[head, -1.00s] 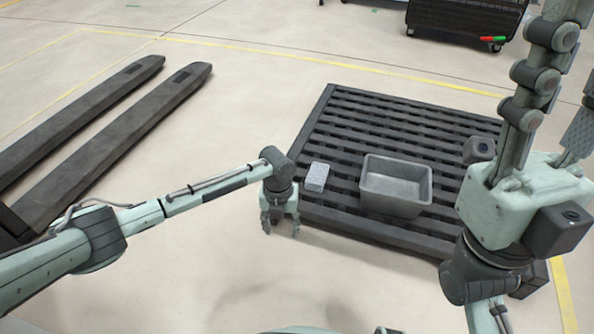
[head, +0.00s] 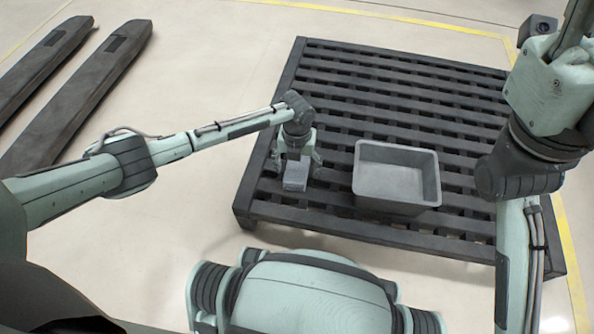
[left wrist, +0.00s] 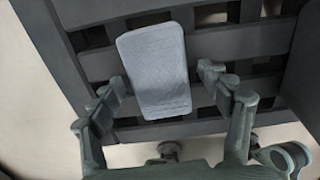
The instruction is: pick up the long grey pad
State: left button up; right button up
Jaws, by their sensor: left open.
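The long grey pad (head: 295,178) lies on the dark slatted pallet (head: 400,84), near its left front edge. In the left wrist view the pad (left wrist: 157,72) is a light grey rounded block, slightly tilted in the picture. My left gripper (head: 296,168) is open above the pad, with one finger to each side in the head view. In the left wrist view the open fingers (left wrist: 162,82) flank the pad's lower part with gaps on both sides.
A grey open bin (head: 372,198) stands on the pallet to the right of the pad and looks empty. Two dark forks (head: 85,90) lie on the floor at the upper left. The pallet's far slats are clear.

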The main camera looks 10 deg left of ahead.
aim_at(297, 168)
pick_arm(q)
jog(key=c, duration=1.2)
jog(key=shift+r, duration=0.15)
jog(key=shift+c, duration=0.2)
notch_tip(297, 168, up, 5)
jog(key=p, duration=0.2)
jog(key=shift+p, duration=0.3)
jog(key=w+a+r, duration=0.5)
jog(key=w+a, duration=0.2)
jog(key=w, duration=0.2)
jog(key=shift+a+r+p, duration=0.25)
jog(key=shift+r+p, duration=0.1)
jog(key=shift+r, duration=0.05)
